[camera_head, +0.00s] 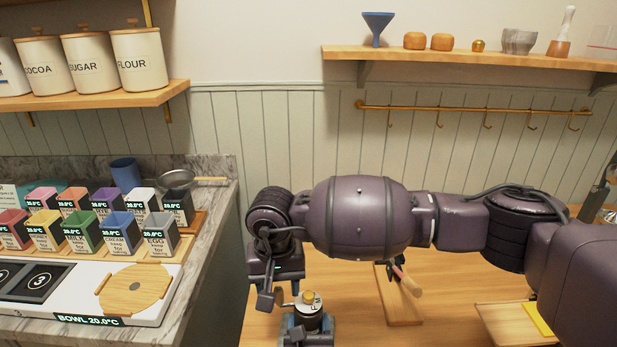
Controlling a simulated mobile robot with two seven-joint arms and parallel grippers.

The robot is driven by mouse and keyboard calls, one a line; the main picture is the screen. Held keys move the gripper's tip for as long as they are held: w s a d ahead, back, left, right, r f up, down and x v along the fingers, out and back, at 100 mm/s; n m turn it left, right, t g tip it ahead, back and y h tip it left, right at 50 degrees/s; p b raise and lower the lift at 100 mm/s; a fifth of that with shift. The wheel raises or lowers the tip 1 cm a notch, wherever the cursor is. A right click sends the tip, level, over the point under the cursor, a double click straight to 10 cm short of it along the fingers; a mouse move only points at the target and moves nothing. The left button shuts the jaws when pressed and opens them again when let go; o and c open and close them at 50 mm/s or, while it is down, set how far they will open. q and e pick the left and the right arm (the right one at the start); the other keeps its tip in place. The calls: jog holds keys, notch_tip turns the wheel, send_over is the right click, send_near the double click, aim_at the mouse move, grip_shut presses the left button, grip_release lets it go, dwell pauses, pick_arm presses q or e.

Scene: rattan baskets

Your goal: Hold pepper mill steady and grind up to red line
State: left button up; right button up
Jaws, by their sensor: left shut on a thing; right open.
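The pepper mill (308,309) stands upright at the bottom of the head view. Its pale top with dark lettering and a brass knob shows, and its lower body is hidden. My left gripper (307,335) is shut on the mill from below, cut by the bottom edge. My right gripper (281,297) hangs pointing down from my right arm, just above and left of the mill's top. It is open, and I cannot tell whether a finger touches the knob. No red line shows.
A wooden table (350,325) lies beneath, with a wooden board (398,305) and a red-and-wood tool (406,282) right of the mill. At left a marble counter (205,255) carries several coloured containers, a sieve (176,179) and a round wooden lid (134,290).

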jog(key=shift+f, duration=0.75)
jog(key=shift+c, duration=0.3)
jog(key=c, duration=0.8)
